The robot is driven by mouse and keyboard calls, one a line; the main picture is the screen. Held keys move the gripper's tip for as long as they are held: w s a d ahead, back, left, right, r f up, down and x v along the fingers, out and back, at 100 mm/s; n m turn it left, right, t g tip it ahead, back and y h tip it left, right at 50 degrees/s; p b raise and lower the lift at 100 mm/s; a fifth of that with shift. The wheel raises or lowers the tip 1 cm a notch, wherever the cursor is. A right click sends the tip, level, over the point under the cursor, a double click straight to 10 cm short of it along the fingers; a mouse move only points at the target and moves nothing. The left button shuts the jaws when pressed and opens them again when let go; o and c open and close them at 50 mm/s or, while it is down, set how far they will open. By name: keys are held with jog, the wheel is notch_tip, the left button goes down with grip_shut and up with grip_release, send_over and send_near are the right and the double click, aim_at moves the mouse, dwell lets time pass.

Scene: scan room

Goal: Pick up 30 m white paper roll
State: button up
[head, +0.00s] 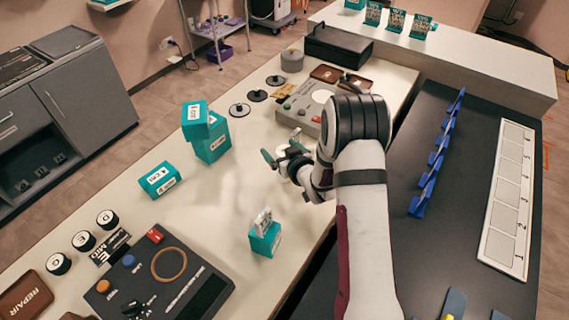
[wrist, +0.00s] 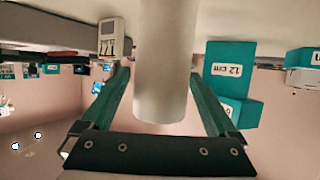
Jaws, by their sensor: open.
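A plain white cylinder (wrist: 160,60), which looks like the paper roll, stands between my gripper's two green fingers in the wrist view. That view is upside down, with the table at the top. My gripper (wrist: 160,74) is open, with a finger on each side of the roll; I cannot tell whether either touches it. In the head view my gripper (head: 283,153) is low over the middle of the pale table (head: 215,185). A small white part of the roll (head: 284,170) seems to show there, mostly hidden by the gripper. No length label is readable on it.
Stacked teal boxes (head: 212,145) and a lone teal box (head: 160,179) stand to the left. Another teal box (head: 265,240) with a white item stands nearer. A grey control console (head: 303,108) lies beyond my gripper.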

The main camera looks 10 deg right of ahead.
grip_shut()
dwell(0.4)
jog(key=shift+r, duration=0.1)
